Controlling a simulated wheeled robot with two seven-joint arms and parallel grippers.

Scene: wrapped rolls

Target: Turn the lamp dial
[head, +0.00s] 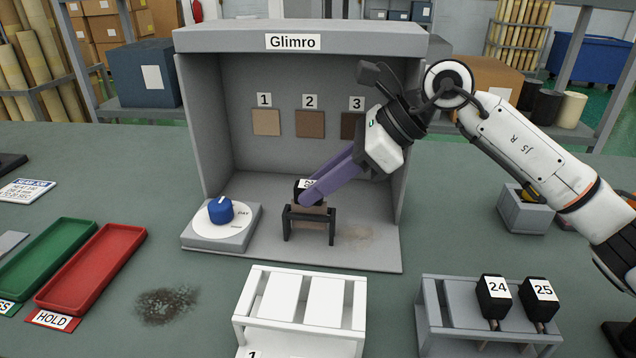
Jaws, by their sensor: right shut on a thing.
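The lamp dial (221,211) is a blue knob on a white disc, on a grey base at the left front of the grey booth marked Glimro (300,42). The word DAY shows on the disc, to the right of the knob. My right gripper (308,196), with purple fingers, reaches into the booth from the right. It is shut on a black block (298,187) with a white label, whose number is partly hidden by the fingers. The block is at a small black stand (288,224); I cannot tell if it rests on it. The left gripper is not in view.
Brown sample squares numbered 1 to 3 hang on the booth's back wall. A white rack (300,300) stands in front, and a grey rack (455,345) holds black blocks 24 (494,300) and 25 (541,300). Green (40,262) and red (92,270) trays lie left.

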